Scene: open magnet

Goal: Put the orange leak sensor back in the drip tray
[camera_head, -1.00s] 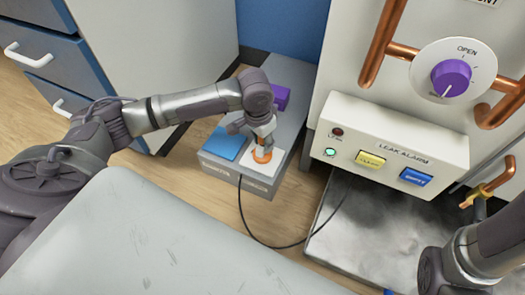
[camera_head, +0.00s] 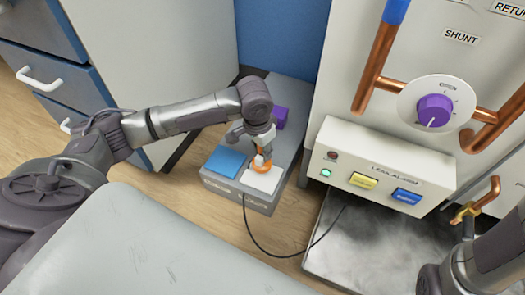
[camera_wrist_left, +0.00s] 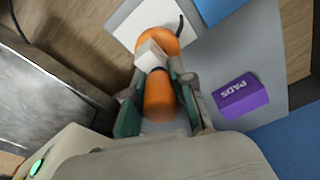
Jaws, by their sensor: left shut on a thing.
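The orange leak sensor (camera_head: 264,171) is at the grey platform's white pad (camera_head: 259,182). In the left wrist view it has a round orange disc (camera_wrist_left: 160,40), a pale block and an orange grip (camera_wrist_left: 159,97). My left gripper (camera_head: 261,158) is shut on the sensor, its fingers on either side of the grip in the wrist view. Whether the disc touches the pad or hangs just above it is hard to tell. The metal drip tray (camera_head: 345,250) lies on the floor at the right, under the alarm box.
A blue pad (camera_head: 224,161) and a purple PADS box (camera_wrist_left: 240,97) sit on the grey platform (camera_head: 226,189). A black cable (camera_head: 262,248) loops from the platform toward the tray. The leak alarm box (camera_head: 385,165) overhangs the tray's rear. A copper pipe with a brass fitting (camera_head: 465,212) is at right.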

